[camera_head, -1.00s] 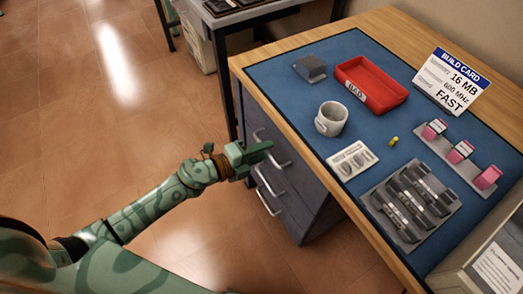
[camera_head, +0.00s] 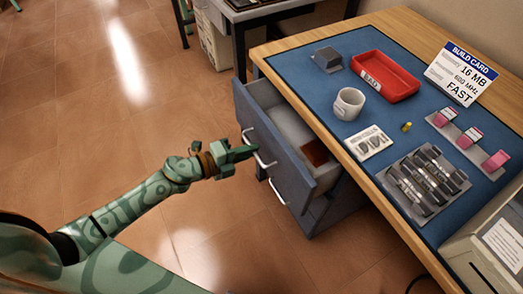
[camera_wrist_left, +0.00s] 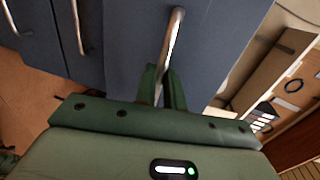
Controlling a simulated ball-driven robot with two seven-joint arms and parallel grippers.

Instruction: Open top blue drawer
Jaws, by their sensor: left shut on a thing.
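The top blue drawer (camera_head: 278,150) stands pulled out from the cabinet under the workbench, with its pale interior in view. A reddish-brown item (camera_head: 315,152) lies inside it near the front right. My left gripper (camera_head: 250,150) is at the drawer front, shut on the top drawer's metal handle (camera_wrist_left: 172,45). The wrist view shows both green fingers around the bar, against the dark blue front. My right gripper is in neither view.
The workbench (camera_head: 262,57) carries a blue mat, a red bin (camera_head: 385,93), a white mug (camera_head: 348,104), a build card (camera_head: 461,72) and racks of parts. Lower drawers with handles sit below. Tiled floor left of the drawer is clear.

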